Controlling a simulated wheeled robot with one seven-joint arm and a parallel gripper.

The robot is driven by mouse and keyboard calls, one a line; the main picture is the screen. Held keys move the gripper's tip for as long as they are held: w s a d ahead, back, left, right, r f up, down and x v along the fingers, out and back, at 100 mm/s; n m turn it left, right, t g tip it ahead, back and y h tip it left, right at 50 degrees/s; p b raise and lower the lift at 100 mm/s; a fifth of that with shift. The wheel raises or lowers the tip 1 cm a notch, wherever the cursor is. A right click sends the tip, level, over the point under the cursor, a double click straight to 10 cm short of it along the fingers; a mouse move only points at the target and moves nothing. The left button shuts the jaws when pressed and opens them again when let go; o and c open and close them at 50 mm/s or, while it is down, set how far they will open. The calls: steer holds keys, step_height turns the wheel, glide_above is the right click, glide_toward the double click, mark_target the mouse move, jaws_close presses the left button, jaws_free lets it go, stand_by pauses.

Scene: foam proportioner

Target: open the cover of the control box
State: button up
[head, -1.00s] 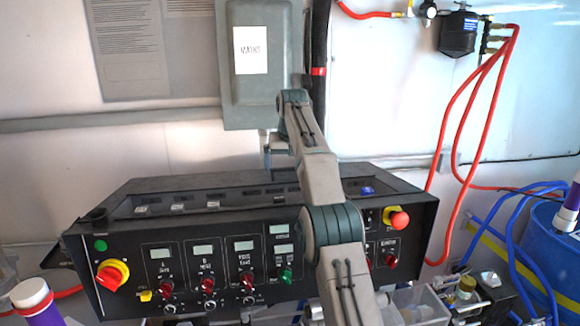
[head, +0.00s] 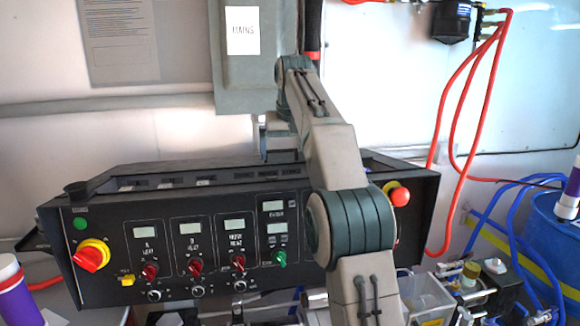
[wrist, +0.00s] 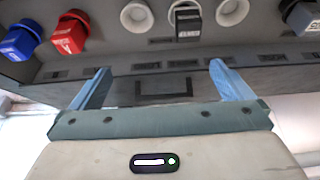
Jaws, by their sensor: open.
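The black control box (head: 112,222) is a wide console with a sloped front of dials, small displays and knobs in the head view. A dark surface with slots and a dark rectangular outline (wrist: 163,87) shows in the wrist view; I cannot tell for sure whether this is the cover. My gripper (wrist: 159,70) has its two blue fingers apart, one on each side of that outline, with nothing between them. Whether the fingertips touch the surface is unclear. In the head view my gripper is largely hidden behind my arm, above the console's rear top edge.
A grey box marked MAINS (head: 242,75) hangs on the wall above the console. Blue (wrist: 20,42) and red (wrist: 70,33) plugs sit near the left finger. Red hoses (head: 445,150) and a blue drum (head: 545,235) are at the right.

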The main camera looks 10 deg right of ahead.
steer(key=s+b, duration=0.1)
steer(key=s, duration=0.2)
steer(key=shift+s, duration=0.1)
steer(key=shift+r, duration=0.1)
